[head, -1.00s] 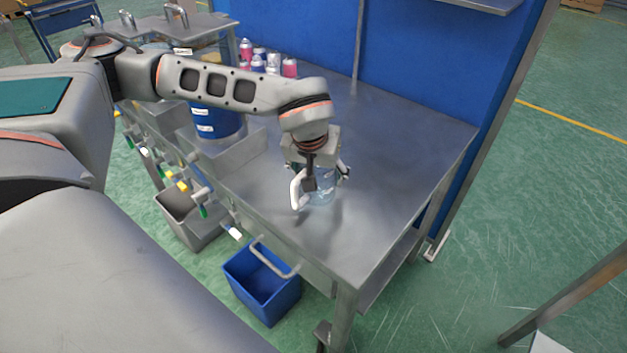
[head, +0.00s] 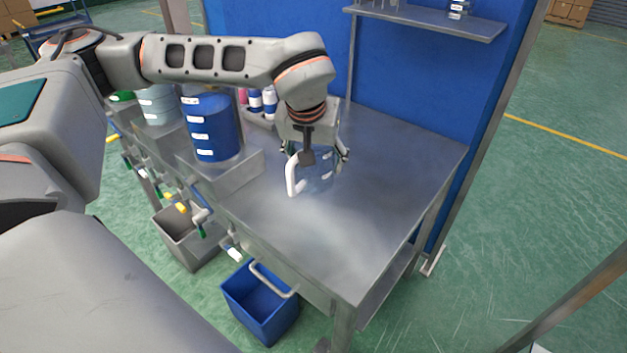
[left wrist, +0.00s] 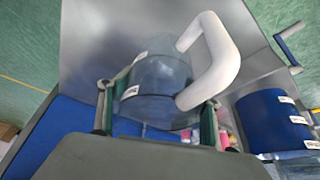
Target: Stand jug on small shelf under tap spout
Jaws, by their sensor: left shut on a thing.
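The jug (head: 318,179) is clear with white labels and a white handle. My left gripper (head: 314,155) is shut on it and holds it upright above the steel table. In the left wrist view the jug (left wrist: 160,85) sits between the two fingers, with its white handle to the right. The taps (head: 200,218) stick out along the table's front left edge, with yellow and green parts. A small shelf under a spout cannot be made out clearly. My right gripper is not in view.
A blue bin (head: 262,305) and a grey bin (head: 185,240) are below the front edge. The table's right side (head: 400,170) is clear.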

